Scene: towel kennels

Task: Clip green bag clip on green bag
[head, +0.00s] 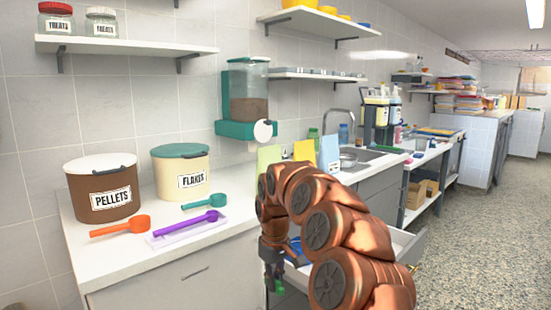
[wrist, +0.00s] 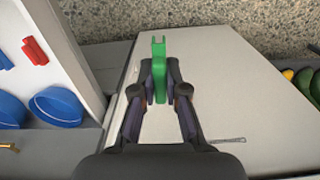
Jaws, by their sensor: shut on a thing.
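The green bag clip (wrist: 158,62) is held upright between the fingertips of my gripper (wrist: 160,86) in the wrist view. In the head view my gripper (head: 273,276) hangs low in front of the counter, with a bit of the green clip (head: 280,287) showing at its tip. The light green bag (head: 268,156) stands at the back of the counter, left of a yellow bag (head: 304,150) and a pale blue bag (head: 329,153). My arm hides the lower parts of the bags. The clip is apart from the green bag.
An open white drawer (head: 404,247) sticks out below the counter; the wrist view shows blue bowls (wrist: 57,106) and a red clip (wrist: 35,51) in it. Scoops (head: 186,224), a pellets bin (head: 103,190) and a flakes bin (head: 181,174) occupy the left counter. A teal dispenser (head: 246,130) hangs above.

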